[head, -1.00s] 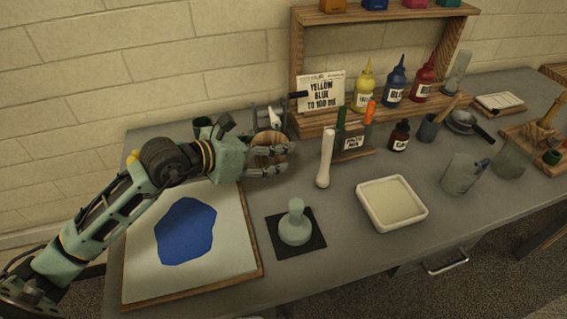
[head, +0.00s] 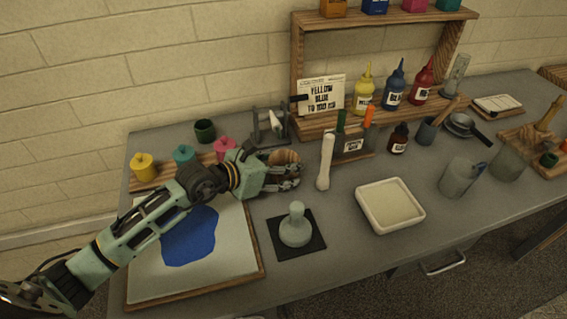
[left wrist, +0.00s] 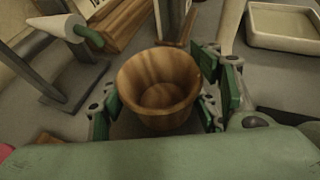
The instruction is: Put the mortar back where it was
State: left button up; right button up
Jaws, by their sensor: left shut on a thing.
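The mortar is a brown wooden cup (head: 285,157), mostly hidden by the hand in the head view. In the left wrist view the mortar (left wrist: 158,85) is upright and empty, its opening facing the camera. My left gripper (head: 288,172) is shut on it, with green-padded fingers on both sides of the cup in the left wrist view (left wrist: 163,95). The mortar is low over the grey table, left of a white pestle-like rod (head: 326,162); I cannot tell whether it touches the table. My right gripper is not in view.
A dark stand with a pale cone (head: 275,124) is just behind the mortar. A pale green muller (head: 296,226) sits on a black mat in front. A white tray (head: 390,205) is to the right. A labelled rack (head: 352,146) stands behind the rod.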

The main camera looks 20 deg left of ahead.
pick_arm(q)
jog(key=shift+f, duration=0.15)
jog(key=o, duration=1.2)
jog(key=shift+o, duration=0.2)
jog(key=b+v, duration=0.1)
jog(key=v, duration=0.9)
jog(key=shift+s+a, duration=0.2)
jog(key=shift+a, duration=0.05)
jog(key=shift+s+a+r+b, duration=0.3)
jog(key=shift+s+r+b, duration=0.05)
jog(key=shift+s+r, duration=0.15)
